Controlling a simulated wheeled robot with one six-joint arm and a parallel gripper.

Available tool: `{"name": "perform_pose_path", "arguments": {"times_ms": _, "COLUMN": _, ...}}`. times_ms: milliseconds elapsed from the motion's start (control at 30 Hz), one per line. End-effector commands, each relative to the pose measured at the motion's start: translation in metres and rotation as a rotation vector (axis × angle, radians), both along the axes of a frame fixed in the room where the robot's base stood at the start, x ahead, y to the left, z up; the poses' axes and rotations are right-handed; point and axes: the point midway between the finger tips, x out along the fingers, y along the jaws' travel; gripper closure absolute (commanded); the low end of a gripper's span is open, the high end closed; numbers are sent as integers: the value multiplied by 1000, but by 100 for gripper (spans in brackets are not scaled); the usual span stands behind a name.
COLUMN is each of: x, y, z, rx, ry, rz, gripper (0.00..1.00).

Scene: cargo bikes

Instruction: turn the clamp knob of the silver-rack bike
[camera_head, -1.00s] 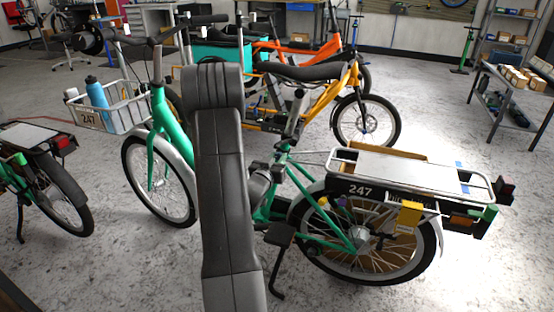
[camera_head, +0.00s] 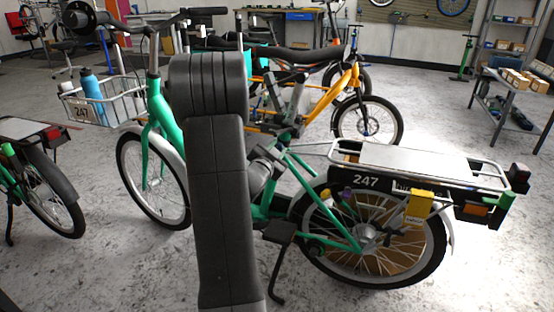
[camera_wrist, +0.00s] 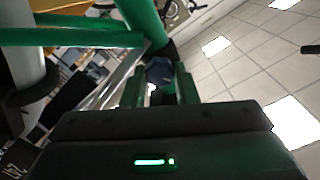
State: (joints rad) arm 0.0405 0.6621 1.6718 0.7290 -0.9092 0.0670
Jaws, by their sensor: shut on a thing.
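The silver-rack bike is the green bike (camera_head: 287,166) numbered 247, with a flat silver rear rack (camera_head: 415,163) and a black saddle (camera_head: 292,60). In the wrist view, a small dark knob (camera_wrist: 159,71) sits beside a green frame tube (camera_wrist: 144,18). My gripper (camera_wrist: 160,86) is shut on this dark knob, with one finger on each side of it. Part of the knob is hidden between the fingers. In the head view, my arm stands in front of the bike's middle and I cannot make out the gripper there.
A grey front basket (camera_head: 112,104) with a blue bottle (camera_head: 90,86) is at the left. Another bike's rear wheel (camera_head: 52,205) stands at the far left. A yellow bike (camera_head: 333,101) stands close behind. A workbench (camera_head: 510,110) is at the right. The right foreground floor is clear.

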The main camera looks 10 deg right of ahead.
Motion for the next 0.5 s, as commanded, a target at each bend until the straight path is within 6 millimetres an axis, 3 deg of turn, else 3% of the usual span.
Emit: {"name": "perform_pose_path", "arguments": {"times_ms": 500, "x": 0, "y": -1, "z": 0, "rx": 280, "ry": -189, "rz": -1, "gripper": 96}}
